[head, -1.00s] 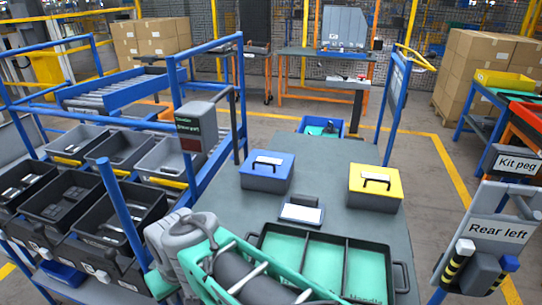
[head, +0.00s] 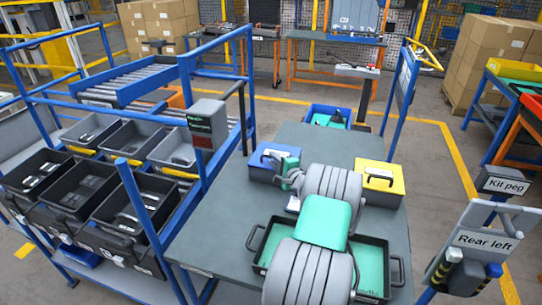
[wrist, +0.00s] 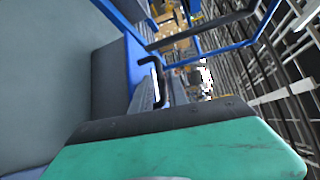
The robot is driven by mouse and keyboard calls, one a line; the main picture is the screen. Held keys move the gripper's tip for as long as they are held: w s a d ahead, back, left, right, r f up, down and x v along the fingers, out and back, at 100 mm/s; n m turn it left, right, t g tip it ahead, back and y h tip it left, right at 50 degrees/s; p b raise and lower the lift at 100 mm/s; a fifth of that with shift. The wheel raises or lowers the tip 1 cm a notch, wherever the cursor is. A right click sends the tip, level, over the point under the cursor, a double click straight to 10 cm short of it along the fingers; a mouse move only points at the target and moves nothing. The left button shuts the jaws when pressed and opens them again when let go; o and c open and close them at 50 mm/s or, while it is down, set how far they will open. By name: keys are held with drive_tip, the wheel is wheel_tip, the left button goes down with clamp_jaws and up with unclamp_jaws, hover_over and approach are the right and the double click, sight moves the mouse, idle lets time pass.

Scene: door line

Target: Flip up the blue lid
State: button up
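The box with the blue lid (head: 258,160) stands on the grey table, left of the yellow-lidded box. Its lid lies closed, with a handle on top. My gripper (head: 281,168) is at the right side of this box, close to the lid, and covers part of it. In the wrist view the blue lid (wrist: 133,65) and its black handle (wrist: 154,72) lie just beyond a teal and dark finger along the bottom. I cannot tell whether the finger touches the lid. The other finger and the gap between them are hidden.
The yellow-lidded box (head: 382,180) stands close to the right of my arm. A black tray with green compartments (head: 372,258) lies under my arm. A blue bin (head: 330,117) is behind the table. A blue rack with bins (head: 130,205) borders the left.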

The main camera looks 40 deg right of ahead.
drive_tip(key=shift+x, duration=1.35)
drive_tip(key=shift+c, duration=0.6)
clamp_jaws()
